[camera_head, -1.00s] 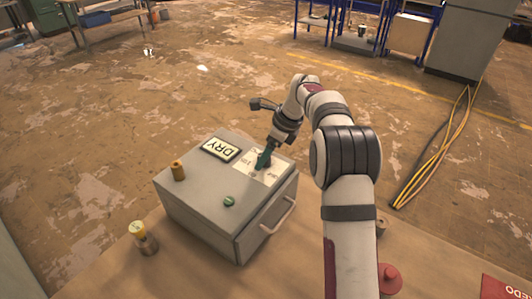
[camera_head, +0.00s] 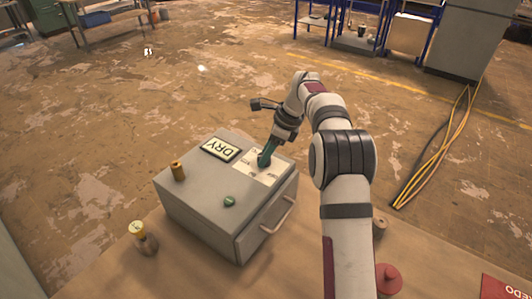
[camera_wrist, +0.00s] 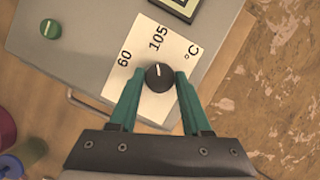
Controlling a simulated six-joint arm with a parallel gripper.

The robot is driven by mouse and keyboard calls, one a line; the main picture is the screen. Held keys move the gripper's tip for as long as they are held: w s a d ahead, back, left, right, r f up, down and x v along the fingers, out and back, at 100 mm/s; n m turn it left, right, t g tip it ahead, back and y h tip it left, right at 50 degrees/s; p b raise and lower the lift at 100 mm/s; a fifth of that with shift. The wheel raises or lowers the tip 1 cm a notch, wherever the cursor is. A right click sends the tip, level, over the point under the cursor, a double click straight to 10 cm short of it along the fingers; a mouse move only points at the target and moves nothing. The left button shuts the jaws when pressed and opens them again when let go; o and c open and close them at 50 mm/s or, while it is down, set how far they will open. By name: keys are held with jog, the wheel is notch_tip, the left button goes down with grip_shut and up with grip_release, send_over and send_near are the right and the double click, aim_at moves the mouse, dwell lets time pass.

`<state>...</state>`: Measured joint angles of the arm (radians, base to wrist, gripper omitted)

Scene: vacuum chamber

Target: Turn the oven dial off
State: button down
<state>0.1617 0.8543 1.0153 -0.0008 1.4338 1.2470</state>
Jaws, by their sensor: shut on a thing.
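The oven (camera_head: 195,212) is a grey box on the bench, with a white dial card (camera_head: 245,168) on top. In the wrist view the dial (camera_wrist: 159,78) is a round black knob with a white pointer line. The line points up the picture, toward the 105 mark; a 60 mark is to its left. My gripper (camera_wrist: 159,74) has its green fingers on either side of the dial, shut on it. In the head view my gripper (camera_head: 264,160) reaches down to the card and hides the dial.
On the oven top are a DRY display (camera_head: 221,148), a green knob (camera_head: 229,201) and a brass post (camera_head: 178,171). A handle (camera_head: 279,217) sticks out in front. A yellow-capped vial (camera_head: 143,236) stands left of the oven. A red round item (camera_head: 388,278) lies by my arm.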

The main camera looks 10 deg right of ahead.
jog(key=n+g, duration=0.1)
jog(key=n, duration=0.1)
jog(key=n+g, duration=0.1)
jog(key=n, duration=0.2)
jog(key=shift+w, duration=0.15)
jog(key=shift+n+y, duration=0.3)
jog(key=shift+n, duration=0.2)
jog(key=shift+c, duration=1.8)
grip_release()
